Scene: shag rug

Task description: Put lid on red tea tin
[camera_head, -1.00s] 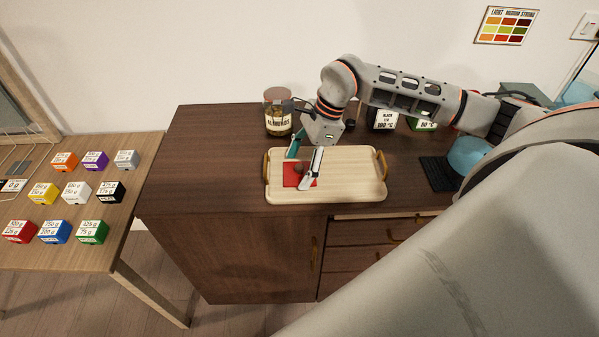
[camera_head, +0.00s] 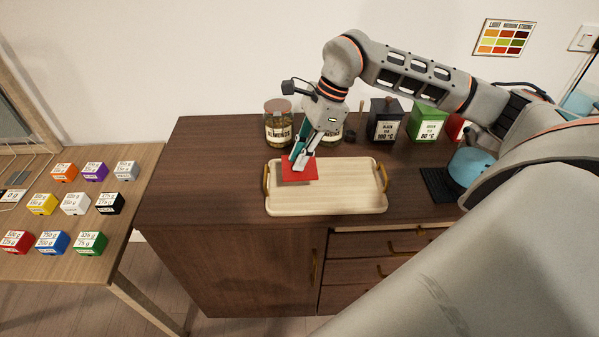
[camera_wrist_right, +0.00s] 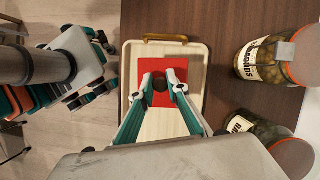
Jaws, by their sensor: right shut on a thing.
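The red square lid (camera_head: 299,172) with a dark round knob is over the left part of a wooden tray (camera_head: 350,205). My right gripper (camera_head: 299,162) points down and is shut on the knob; the wrist view shows the lid (camera_wrist_right: 148,70) under its fingertips (camera_wrist_right: 160,87). I cannot tell for sure whether the lid is clear of the tray. The red tea tin (camera_head: 456,127) stands at the back right, mostly hidden behind my right arm. My left gripper (camera_wrist_right: 92,72) shows only at the left of the wrist view; its fingers are unclear.
Black (camera_head: 386,122) and green (camera_head: 427,122) tins stand at the back of the cabinet. A glass jar (camera_head: 278,125) stands behind the tray, with another partly hidden beside my gripper. A blue round object (camera_head: 468,165) is at right. Small coloured boxes (camera_head: 75,203) fill the left table.

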